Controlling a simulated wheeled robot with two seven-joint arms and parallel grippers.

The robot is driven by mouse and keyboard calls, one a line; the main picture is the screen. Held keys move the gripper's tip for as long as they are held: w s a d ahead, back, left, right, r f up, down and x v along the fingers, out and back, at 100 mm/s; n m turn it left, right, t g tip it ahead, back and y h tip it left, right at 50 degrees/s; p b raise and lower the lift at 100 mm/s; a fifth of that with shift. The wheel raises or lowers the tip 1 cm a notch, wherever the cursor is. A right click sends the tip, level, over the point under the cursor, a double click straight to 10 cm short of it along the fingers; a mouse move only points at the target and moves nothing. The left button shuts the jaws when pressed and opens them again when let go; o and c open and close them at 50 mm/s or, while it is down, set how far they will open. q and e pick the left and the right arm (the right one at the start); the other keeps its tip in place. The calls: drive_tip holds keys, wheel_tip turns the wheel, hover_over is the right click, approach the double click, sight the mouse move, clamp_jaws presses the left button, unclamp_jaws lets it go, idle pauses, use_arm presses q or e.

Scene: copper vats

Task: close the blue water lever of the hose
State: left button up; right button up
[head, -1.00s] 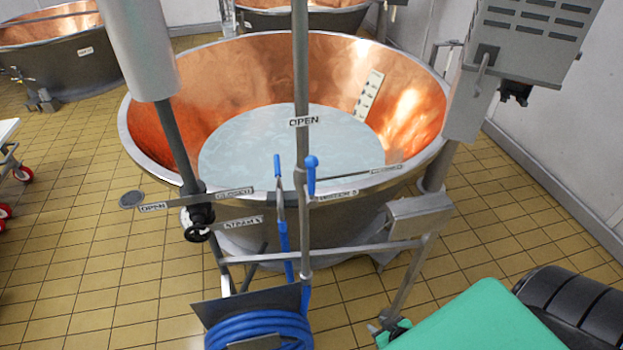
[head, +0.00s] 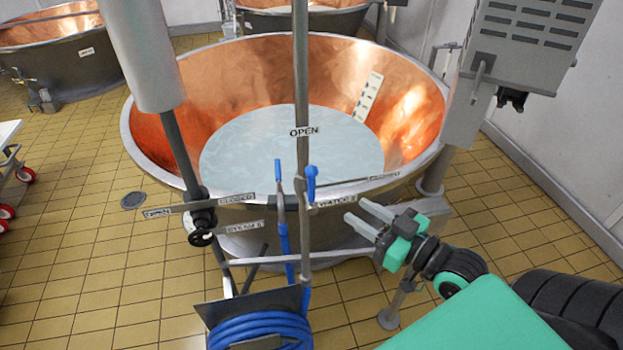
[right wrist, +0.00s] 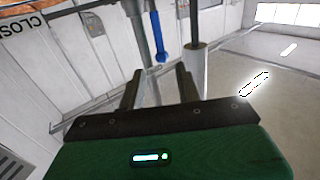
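The blue water lever (head: 311,183) stands upright on the thin grey pipe in front of the copper vat, beside a "WATER" label (head: 338,201). An "OPEN" label (head: 304,132) is higher on the pipe. My right gripper (head: 362,213) is open and empty, to the right of the lever and slightly lower, its fingers pointing left toward it. In the right wrist view a blue lever (right wrist: 158,40) shows beyond and between the two spread fingers (right wrist: 157,88), apart from them. My left gripper is not in view.
The copper vat (head: 215,85) holds pale liquid behind the pipes. A blue hose (head: 262,330) is coiled below the lever, and its blue nozzle (head: 278,172) stands left of it. A steam valve (head: 200,222) is further left. Tiled floor is free at right.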

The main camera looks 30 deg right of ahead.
sight(314, 184)
drive_tip(key=shift+p+x, duration=2.85)
drive_tip(key=shift+x, duration=4.05)
drive_tip(key=shift+d, duration=0.1)
clamp_jaws()
